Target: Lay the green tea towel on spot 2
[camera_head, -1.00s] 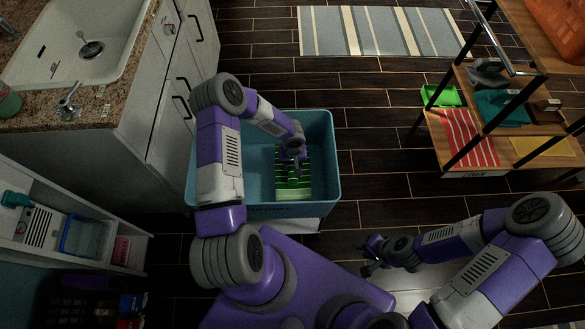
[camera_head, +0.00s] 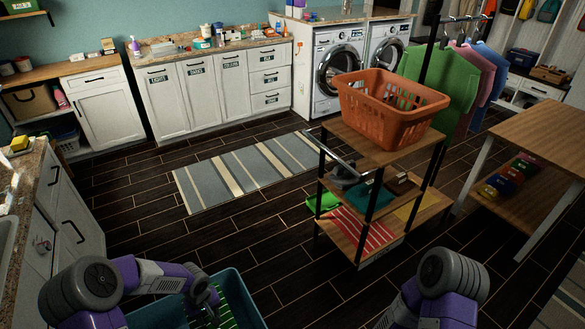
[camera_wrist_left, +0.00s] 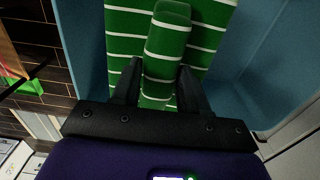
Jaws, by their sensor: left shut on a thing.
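The green tea towel with white stripes (camera_wrist_left: 120,40) lies inside a blue bin (camera_wrist_left: 76,40) in the left wrist view. My left gripper (camera_wrist_left: 163,84) is shut on a raised fold of it. In the head view the towel (camera_head: 228,316) shows partly in the bin (camera_head: 240,290) at the bottom edge, with my left gripper (camera_head: 211,304) over it. My right gripper is out of view; only part of that arm shows at the lower right. I cannot make out a marking for spot 2.
A wooden rack (camera_head: 350,145) stands right of centre. Its top holds an orange basket (camera_head: 388,112); lower shelves hold a red-striped cloth (camera_head: 365,232), a yellow cloth (camera_head: 412,208) and a green tray (camera_head: 322,202). A striped rug (camera_head: 245,170) lies on open floor.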

